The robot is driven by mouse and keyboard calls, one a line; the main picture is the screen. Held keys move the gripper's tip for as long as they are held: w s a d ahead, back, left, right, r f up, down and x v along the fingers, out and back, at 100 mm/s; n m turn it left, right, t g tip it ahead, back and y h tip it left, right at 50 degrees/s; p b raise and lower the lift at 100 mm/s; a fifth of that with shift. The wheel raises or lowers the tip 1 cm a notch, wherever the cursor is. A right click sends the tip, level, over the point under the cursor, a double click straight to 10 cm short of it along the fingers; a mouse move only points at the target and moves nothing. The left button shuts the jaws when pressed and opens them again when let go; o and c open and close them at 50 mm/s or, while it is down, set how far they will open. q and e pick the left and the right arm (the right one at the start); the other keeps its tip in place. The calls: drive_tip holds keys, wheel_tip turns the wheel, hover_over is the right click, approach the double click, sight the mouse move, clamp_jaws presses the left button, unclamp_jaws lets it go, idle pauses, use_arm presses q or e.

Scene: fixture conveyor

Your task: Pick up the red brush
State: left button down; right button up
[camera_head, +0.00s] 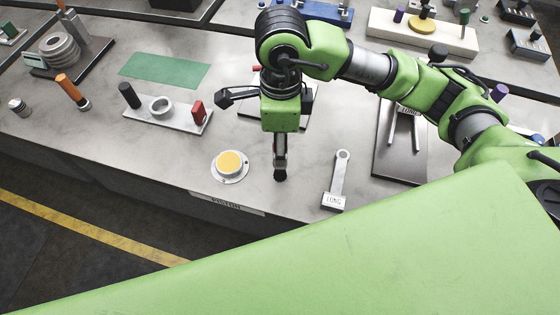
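A small red piece (257,68) shows just left of my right wrist. It may be part of the red brush, but the arm hides the rest, so I cannot tell. My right gripper (280,172) points down over the grey table, between a yellow button and a grey part marked LONG. Its fingers show edge-on as one narrow dark shape, so I cannot tell whether they are open or shut, or whether they touch the table. An orange-handled tool (69,88) lies at the far left, well away from the gripper. My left gripper is not in view.
The yellow button (230,163) sits near the table's front edge. The LONG part (338,182) lies right of the gripper. A fixture plate (150,117) with a red block (199,112) stands left. A dark tray (385,165) lies right. A green mat (165,70) is behind.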

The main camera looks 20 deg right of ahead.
sight(279, 175)
wheel_tip(279, 175, down, 2)
drive_tip(key=shift+f, duration=0.15)
drive_tip(key=shift+f+p, duration=0.35)
drive_tip(key=shift+p, duration=0.15)
wheel_tip(279, 175, down, 4)
drive_tip(key=shift+r+p, duration=0.15)
drive_tip(key=shift+p, duration=0.55)
drive_tip(key=shift+f, duration=0.3)
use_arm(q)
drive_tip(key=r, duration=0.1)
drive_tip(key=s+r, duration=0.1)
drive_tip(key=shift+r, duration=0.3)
use_arm(e)
drive_tip(key=c, duration=1.2)
